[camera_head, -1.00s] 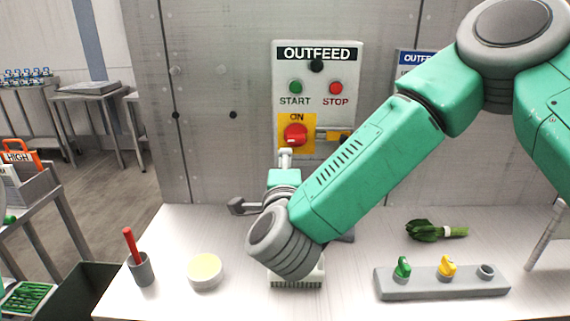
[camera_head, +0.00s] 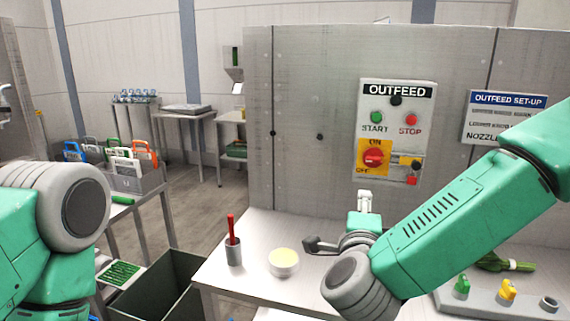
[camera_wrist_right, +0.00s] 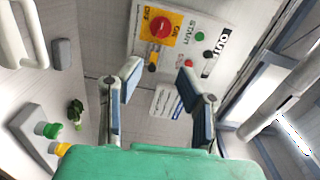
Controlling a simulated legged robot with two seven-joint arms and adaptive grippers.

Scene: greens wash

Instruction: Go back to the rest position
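My right gripper (camera_head: 340,221) is in front of the wall, below the OUTFEED panel (camera_head: 424,125). In the right wrist view its fingers (camera_wrist_right: 162,92) are spread apart, with nothing between them. The panel carries a green START button (camera_head: 376,118), a red STOP button (camera_head: 410,119) and a red rotary switch (camera_head: 373,157) on a yellow plate. The gripper is apart from the switch, which also shows in the right wrist view (camera_wrist_right: 159,27). My left arm (camera_head: 62,225) shows at the left edge; its gripper is not in view.
A red-handled tool in a grey cup (camera_head: 233,254) and a pale yellow-filled bowl (camera_head: 283,262) stand on the white table. A grey nozzle rack (camera_head: 485,303) and a green bundle (camera_head: 503,263) lie right. A dark bin (camera_head: 165,287) and cart (camera_head: 140,182) stand left.

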